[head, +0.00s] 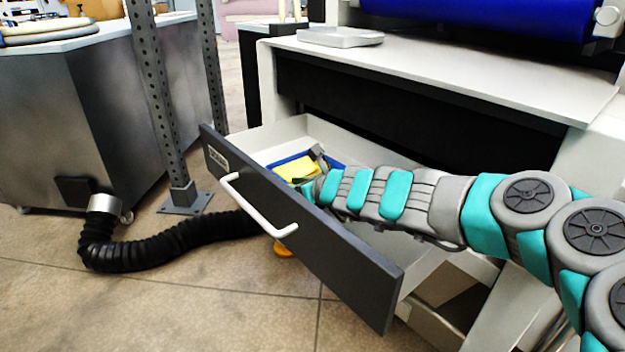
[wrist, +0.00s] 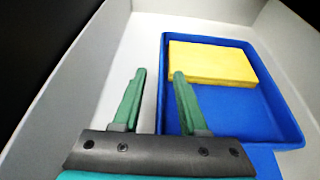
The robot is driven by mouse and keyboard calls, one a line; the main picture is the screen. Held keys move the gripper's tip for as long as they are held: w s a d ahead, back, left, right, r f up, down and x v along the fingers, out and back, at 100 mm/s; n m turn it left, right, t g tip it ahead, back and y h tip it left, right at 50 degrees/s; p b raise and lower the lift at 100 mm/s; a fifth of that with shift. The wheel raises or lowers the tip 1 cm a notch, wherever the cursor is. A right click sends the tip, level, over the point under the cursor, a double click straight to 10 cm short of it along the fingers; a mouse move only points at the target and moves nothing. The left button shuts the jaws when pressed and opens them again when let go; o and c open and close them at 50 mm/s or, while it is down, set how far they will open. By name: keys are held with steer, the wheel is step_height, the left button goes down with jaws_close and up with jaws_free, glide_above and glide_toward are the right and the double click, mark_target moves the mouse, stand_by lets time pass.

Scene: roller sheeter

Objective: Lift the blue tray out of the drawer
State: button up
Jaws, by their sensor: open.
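The blue tray (wrist: 262,107) lies on the floor of the open drawer (head: 375,282). A yellow block, like a sponge (wrist: 212,63), lies in the tray towards its far side. In the head view only a bit of the tray (head: 289,159) and the yellow block (head: 296,170) show past the drawer front. My gripper (wrist: 158,73) is open and empty. In the wrist view its two fingers stand either side of the tray's left wall, the right finger over the tray and the left over the drawer floor. In the head view my arm hides much of the gripper.
The drawer front has a white handle (head: 257,207). The machine's white top (head: 470,75) overhangs the back of the drawer. A perforated metal post (head: 160,95) and a black hose (head: 160,243) stand left of the drawer. The drawer floor left of the tray is bare.

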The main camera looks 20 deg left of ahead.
steer(key=shift+x, duration=1.05)
steer(key=shift+d, duration=0.1)
jaws_close()
stand_by(0.5)
